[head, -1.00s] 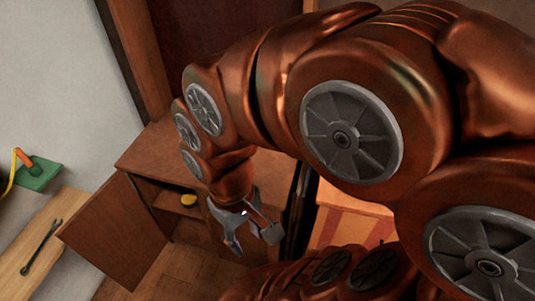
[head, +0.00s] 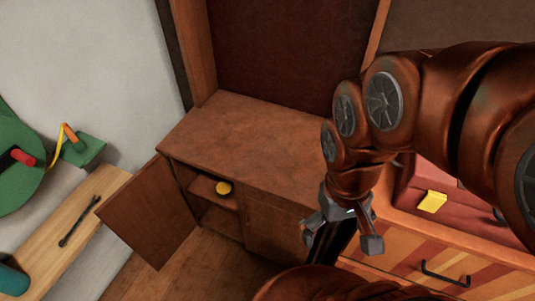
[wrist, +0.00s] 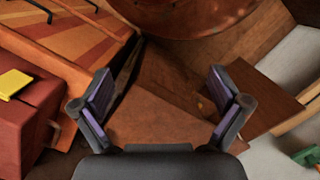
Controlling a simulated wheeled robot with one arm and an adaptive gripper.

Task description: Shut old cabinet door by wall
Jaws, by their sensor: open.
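The brown wooden cabinet (head: 245,142) stands against the wall in the head view. Its left door (head: 149,212) is swung wide open, out to the left towards the wooden bench. The open compartment shows a shelf with a round yellow thing (head: 223,188) on it. The cabinet's right-hand door (head: 272,232) looks shut. My gripper (head: 342,240) is open and empty, in front of the cabinet's right end, well apart from the open door. In the wrist view, my gripper's fingers (wrist: 160,100) are spread, and the open door (wrist: 258,98) shows beyond the right finger.
A light wooden bench (head: 62,245) with a dark wrench (head: 79,221) lies left of the door. A striped drawer unit (head: 445,262) with a dark handle stands at the right, a red case (head: 460,200) on it. Bare wooden floor lies before the cabinet.

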